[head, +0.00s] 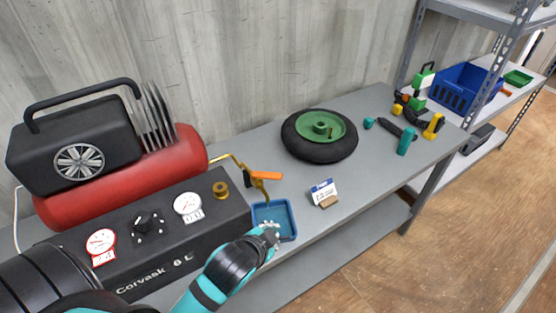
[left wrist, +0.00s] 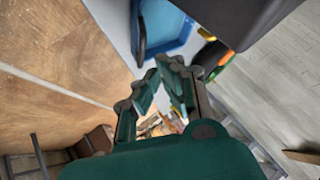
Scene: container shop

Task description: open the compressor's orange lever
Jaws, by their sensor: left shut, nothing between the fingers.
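The compressor has a red tank (head: 130,178), a black motor housing (head: 75,145) and a dark front panel with gauges. Its orange lever (head: 266,176) sits on a brass-coloured valve (head: 262,190) at the right end of a yellow pipe. The lever lies roughly sideways, pointing right in the head view. My left gripper (head: 272,236) is shut and empty, below the lever in the head view, over the near part of a blue tray. Its closed fingers also show in the left wrist view (left wrist: 163,72). My right gripper is not in view.
The blue tray (head: 291,217) stands just below the valve; its blue surface shows in the left wrist view (left wrist: 168,28). A small card on a stand (head: 324,191) and a black wheel with green hub (head: 320,137) are farther right. Tools lie at the bench's far end.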

